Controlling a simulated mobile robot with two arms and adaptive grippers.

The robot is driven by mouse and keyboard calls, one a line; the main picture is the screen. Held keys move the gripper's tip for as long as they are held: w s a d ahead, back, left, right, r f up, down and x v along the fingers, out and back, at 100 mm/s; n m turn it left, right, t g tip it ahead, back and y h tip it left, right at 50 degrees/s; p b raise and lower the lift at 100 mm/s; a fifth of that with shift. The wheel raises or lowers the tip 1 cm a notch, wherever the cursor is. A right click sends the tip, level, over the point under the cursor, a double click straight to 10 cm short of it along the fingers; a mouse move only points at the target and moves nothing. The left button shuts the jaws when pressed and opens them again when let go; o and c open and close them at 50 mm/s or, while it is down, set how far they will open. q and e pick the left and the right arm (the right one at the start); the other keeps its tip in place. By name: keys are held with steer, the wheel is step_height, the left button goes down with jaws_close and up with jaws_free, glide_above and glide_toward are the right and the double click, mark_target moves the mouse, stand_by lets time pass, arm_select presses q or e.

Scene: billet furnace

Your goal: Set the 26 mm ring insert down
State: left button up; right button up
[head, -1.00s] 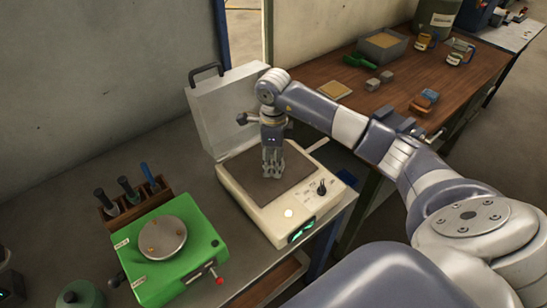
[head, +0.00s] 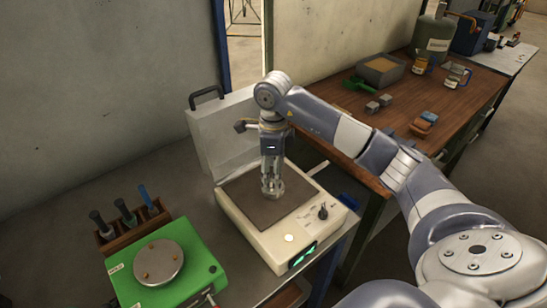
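My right gripper (head: 272,189) comes in from the right and points straight down over the dark plate (head: 247,203) of the cream bench unit (head: 292,240). Its fingertips are at or just above the plate. A small pale, round shape shows between the fingertips and may be the 26 mm ring insert. The fingers cover much of it, and I cannot tell whether they grip it or whether it touches the plate. My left gripper is not in view.
The unit's pale lid (head: 224,132) stands open behind the gripper. A green device (head: 190,282) with a round metal disc (head: 158,262) is at left, before a wooden rack (head: 133,220) of handled tools. A wooden table (head: 449,95) with blocks and containers is at right.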

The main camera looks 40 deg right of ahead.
step_height(320, 180, up, 8)
steer(key=shift+f+b, duration=0.25)
steer(key=shift+b, duration=0.2)
stand_by(1.1)
